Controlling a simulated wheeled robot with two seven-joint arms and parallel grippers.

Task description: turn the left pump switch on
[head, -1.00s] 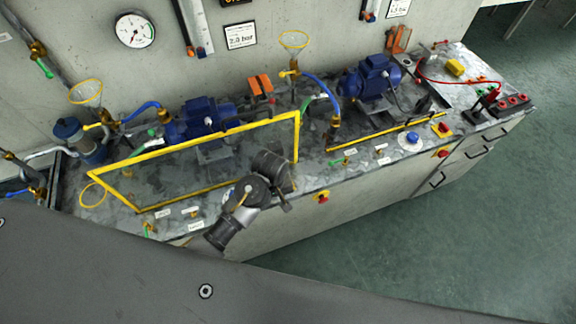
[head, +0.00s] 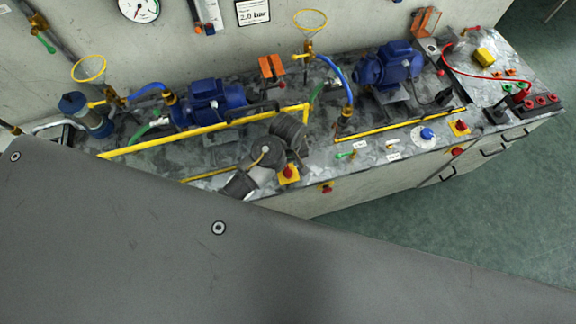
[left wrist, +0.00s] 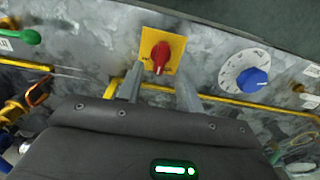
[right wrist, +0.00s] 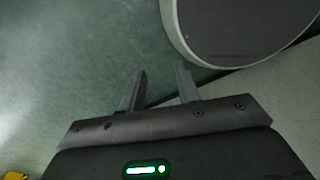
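The left pump switch (head: 289,173) is a red knob on a square yellow plate on the bench top, near its front edge. In the left wrist view the knob (left wrist: 160,57) shows upright, just ahead of the fingers and roughly between their lines. My left gripper (left wrist: 159,78) is open with nothing between its fingers, and I see no contact with the knob. In the head view my left gripper (head: 287,138) is beside the plate, its fingertips hidden. My right gripper (right wrist: 158,82) is open and empty over the floor; it is not in the head view.
The left blue pump (head: 208,103) stands behind a yellow rail (head: 205,131). A blue dial knob (left wrist: 253,79) and a green handle (left wrist: 24,37) flank the switch in the left wrist view. A red knob (head: 327,187) sits on the bench front. A dark grey body covers the lower head view.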

